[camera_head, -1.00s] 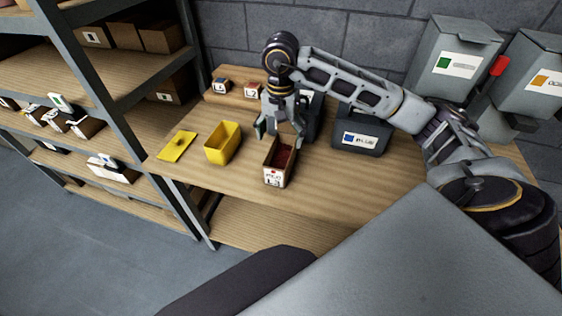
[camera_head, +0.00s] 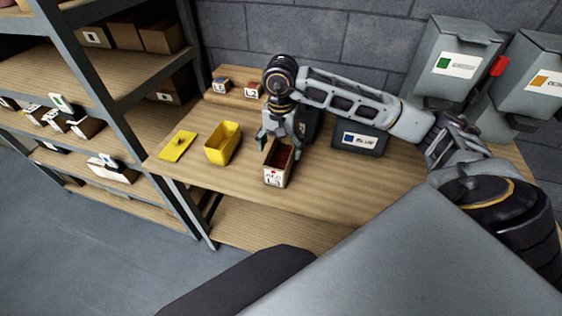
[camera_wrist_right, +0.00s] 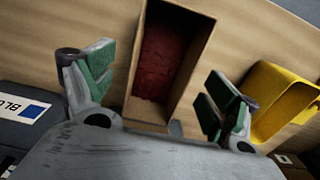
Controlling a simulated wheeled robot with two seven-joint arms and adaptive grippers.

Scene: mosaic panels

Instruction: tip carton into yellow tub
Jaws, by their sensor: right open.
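The open carton (camera_head: 273,179) stands upright on the wooden table, with dark red contents inside and a white label on its front. It also shows in the right wrist view (camera_wrist_right: 190,70), between and ahead of my fingers. The yellow tub (camera_head: 222,146) stands open just left of the carton, and shows at the right edge of the wrist view (camera_wrist_right: 287,98). My right gripper (camera_head: 281,138) is open and low over the carton's far end, its green-padded fingers to either side. I cannot tell whether they touch it. My left gripper is not in view.
A dark bin with a blue label (camera_head: 361,139) stands to the right, and small cartons (camera_head: 221,85) stand at the back. A shelf rack (camera_head: 115,95) rises at the left. The table front is clear.

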